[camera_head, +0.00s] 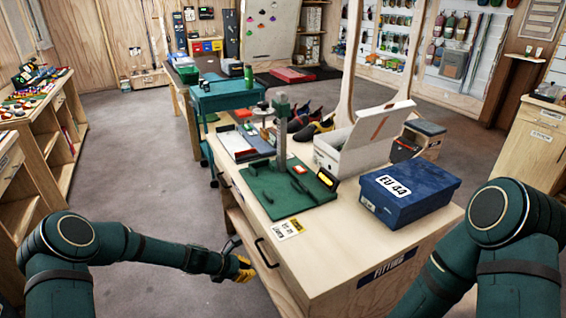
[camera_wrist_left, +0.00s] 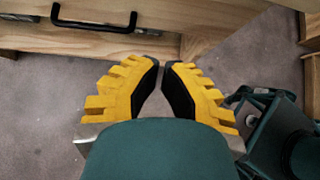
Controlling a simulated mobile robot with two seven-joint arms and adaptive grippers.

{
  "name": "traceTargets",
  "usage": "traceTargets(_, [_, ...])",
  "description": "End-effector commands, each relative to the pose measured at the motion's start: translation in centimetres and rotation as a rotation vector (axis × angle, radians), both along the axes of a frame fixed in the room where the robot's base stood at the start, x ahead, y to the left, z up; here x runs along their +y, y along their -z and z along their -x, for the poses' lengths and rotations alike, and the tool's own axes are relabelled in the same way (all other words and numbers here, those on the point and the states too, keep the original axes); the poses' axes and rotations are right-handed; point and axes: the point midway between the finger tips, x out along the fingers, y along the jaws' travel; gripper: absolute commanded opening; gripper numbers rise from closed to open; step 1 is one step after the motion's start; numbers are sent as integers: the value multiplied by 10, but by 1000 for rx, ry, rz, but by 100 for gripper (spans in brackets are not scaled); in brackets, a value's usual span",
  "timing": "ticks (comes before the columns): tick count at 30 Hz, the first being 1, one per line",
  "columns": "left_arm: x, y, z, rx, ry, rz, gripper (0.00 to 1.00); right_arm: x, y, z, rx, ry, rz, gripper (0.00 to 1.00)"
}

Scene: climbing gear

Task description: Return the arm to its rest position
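My left arm (camera_head: 150,245) comes in from the left in the head view, stretched low across to the right. Its left gripper (camera_head: 243,268) hangs just off the left side of the wooden fitting counter, near a dark drawer handle. In the left wrist view, the left gripper's yellow fingers with black pads (camera_wrist_left: 161,66) lean together, tips almost meeting, with nothing between them. My right arm (camera_head: 510,235) shows only its upper part at the right edge. Its gripper is out of view.
The fitting counter (camera_head: 330,245) carries a blue shoe box (camera_head: 408,196), a white box (camera_head: 345,158) and a green measuring board (camera_head: 285,190). A teal cart (camera_head: 225,95) stands behind. A wooden shelf unit (camera_head: 60,135) is at left. Grey floor (camera_head: 125,165) lies clear between.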

Motion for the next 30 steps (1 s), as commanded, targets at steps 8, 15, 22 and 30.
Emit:
traceTargets(8, [-38,29,99,-184,542,-356,0,0,0,0,0,0,0,88])
traceTargets(15, [-47,30,213,-536,1273,-665,0,0,0,0,0,0,0,88])
traceTargets(22, [-49,17,264,-755,1615,-739,0,0,0,0,0,0,0,88])
traceTargets(30, [-49,16,269,-782,1650,-746,0,0,0,0,0,0,0,88])
